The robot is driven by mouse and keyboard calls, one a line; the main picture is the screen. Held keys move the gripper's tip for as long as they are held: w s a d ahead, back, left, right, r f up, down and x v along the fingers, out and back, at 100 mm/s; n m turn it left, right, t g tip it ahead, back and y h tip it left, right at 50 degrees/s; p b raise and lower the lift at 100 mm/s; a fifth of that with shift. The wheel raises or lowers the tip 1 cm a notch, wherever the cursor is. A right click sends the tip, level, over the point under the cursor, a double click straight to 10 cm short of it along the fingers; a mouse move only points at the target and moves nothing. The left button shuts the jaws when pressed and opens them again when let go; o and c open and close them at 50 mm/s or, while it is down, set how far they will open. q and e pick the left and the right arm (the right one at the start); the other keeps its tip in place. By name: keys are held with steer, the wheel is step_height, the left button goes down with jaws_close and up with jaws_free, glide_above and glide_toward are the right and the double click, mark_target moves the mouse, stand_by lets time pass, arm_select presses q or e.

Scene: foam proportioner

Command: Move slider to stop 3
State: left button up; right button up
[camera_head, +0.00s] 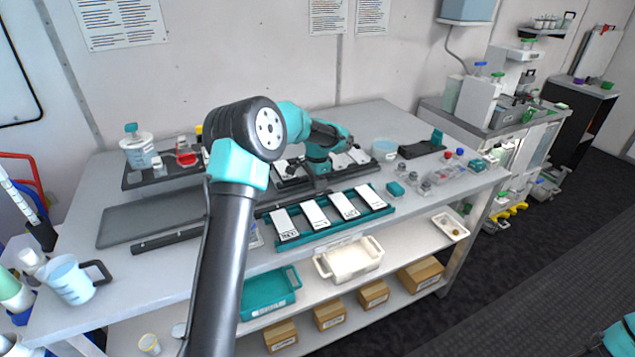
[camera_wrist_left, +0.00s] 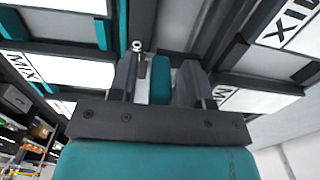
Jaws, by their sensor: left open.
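My left gripper (camera_head: 319,186) points down over the middle of the bench, between the back row and the front row of white cards. In the left wrist view, the left gripper (camera_wrist_left: 160,85) is open, with one finger on each side of a small teal block (camera_wrist_left: 160,78), likely the slider. I cannot tell whether the fingers touch it. A grey strip (camera_wrist_left: 172,25) runs beyond the block, with a small round metal knob (camera_wrist_left: 137,46) beside it. In the head view the slider is hidden by my gripper. I cannot make out which stop it is at. My right gripper is out of view.
A teal rack (camera_head: 262,212) holds several white labelled cards in front of the gripper. A dark flat panel (camera_head: 150,217) lies to the left. Small bottles and a teal box (camera_head: 396,189) stand to the right. A measuring jug (camera_head: 72,280) stands at the front left.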

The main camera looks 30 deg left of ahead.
arm_select(q)
steer(key=shift+c, duration=0.3)
jaws_close()
stand_by(0.3)
